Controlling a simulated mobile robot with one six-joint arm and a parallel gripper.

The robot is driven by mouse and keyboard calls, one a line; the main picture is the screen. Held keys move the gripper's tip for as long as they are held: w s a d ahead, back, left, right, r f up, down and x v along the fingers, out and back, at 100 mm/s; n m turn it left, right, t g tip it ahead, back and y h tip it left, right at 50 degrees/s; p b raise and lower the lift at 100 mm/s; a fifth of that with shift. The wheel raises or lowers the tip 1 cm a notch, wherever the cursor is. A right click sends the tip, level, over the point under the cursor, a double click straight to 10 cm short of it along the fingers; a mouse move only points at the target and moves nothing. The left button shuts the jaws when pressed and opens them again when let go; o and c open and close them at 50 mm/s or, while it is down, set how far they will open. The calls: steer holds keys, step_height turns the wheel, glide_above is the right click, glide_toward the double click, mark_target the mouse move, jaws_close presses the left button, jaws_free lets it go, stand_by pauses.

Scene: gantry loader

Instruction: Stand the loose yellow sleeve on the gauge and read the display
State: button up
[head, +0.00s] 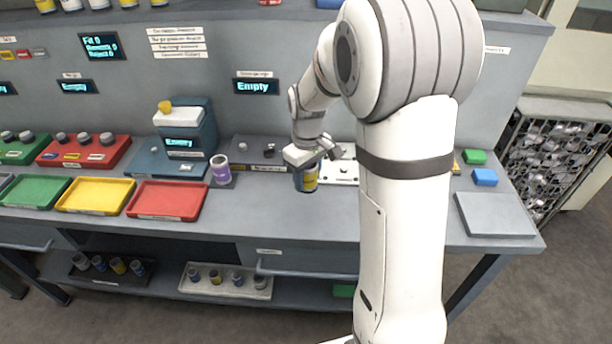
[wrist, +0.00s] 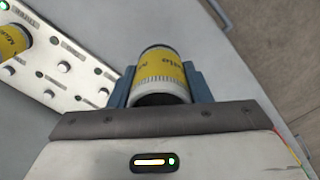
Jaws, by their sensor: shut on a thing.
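My gripper (head: 306,165) is shut on a yellow sleeve (head: 308,180) with a dark lower end, held upright at the front of the bench. In the wrist view the same sleeve (wrist: 163,72) sits between the blue jaws (wrist: 163,88), its yellow label partly readable. The gauge may be one of two units: the grey-blue machine (head: 186,128) with a small lit display and yellow knob, or the dark low block (head: 258,150) under a display reading "Empty" (head: 256,87). I cannot tell which. My arm hides part of the bench to the right.
A white plate with pegs (head: 344,172) lies behind the sleeve; another yellow sleeve (wrist: 12,40) stands on it in the wrist view. Green (head: 36,191), yellow (head: 95,195) and red (head: 167,200) trays line the front left.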

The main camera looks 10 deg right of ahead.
step_height(320, 180, up, 4)
steer(key=p, duration=0.2)
steer(key=shift+r+p, duration=0.1)
steer(key=shift+p, duration=0.2)
stand_by(0.5)
